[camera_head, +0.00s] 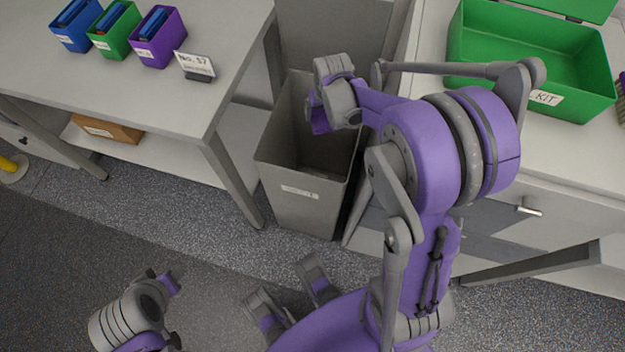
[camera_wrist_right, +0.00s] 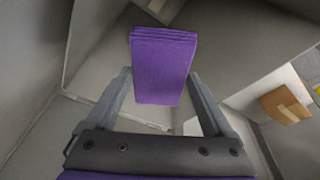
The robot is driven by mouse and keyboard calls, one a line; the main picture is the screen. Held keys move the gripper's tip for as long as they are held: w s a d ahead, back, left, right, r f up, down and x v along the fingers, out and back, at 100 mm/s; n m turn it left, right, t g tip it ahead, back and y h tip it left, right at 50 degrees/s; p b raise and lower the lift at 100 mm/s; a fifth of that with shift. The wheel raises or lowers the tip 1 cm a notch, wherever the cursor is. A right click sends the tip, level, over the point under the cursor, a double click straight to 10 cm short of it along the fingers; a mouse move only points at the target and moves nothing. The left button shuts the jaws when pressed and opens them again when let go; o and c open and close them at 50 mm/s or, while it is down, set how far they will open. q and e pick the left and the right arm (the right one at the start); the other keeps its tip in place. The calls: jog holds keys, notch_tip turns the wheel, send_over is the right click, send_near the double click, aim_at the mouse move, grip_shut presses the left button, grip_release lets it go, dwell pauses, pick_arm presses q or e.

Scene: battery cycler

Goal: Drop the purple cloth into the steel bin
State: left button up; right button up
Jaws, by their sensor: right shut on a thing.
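The steel bin (camera_head: 285,214) is a grey open-topped box with a small label on its front, standing on the floor between two benches. My right gripper (camera_head: 318,108) is over the bin's mouth, pointing down. It is shut on the purple cloth (camera_head: 319,123), which hangs over the opening. In the right wrist view the folded cloth (camera_wrist_right: 163,68) lies beyond the two grey fingertips, with the bin's pale interior behind it. My left arm shows only in part at the lower left, and its fingers are not clear.
The left bench (camera_head: 150,85) carries blue (camera_head: 75,25), green (camera_head: 114,30) and purple (camera_head: 157,38) small bins and a sign (camera_head: 195,66). A cardboard box (camera_head: 107,129) is on its lower shelf. A green kit box (camera_head: 525,45) sits on the right bench.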

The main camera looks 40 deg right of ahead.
jog(key=shift+f+b, duration=0.3)
jog(key=shift+f, duration=0.5)
jog(key=o, duration=1.1)
jog(key=shift+c, duration=0.2)
jog(key=shift+r, duration=0.15)
jog(key=p+v, duration=0.2)
jog(key=v, duration=0.8)
jog(key=shift+r, duration=0.35)
jog(key=shift+s, duration=0.1)
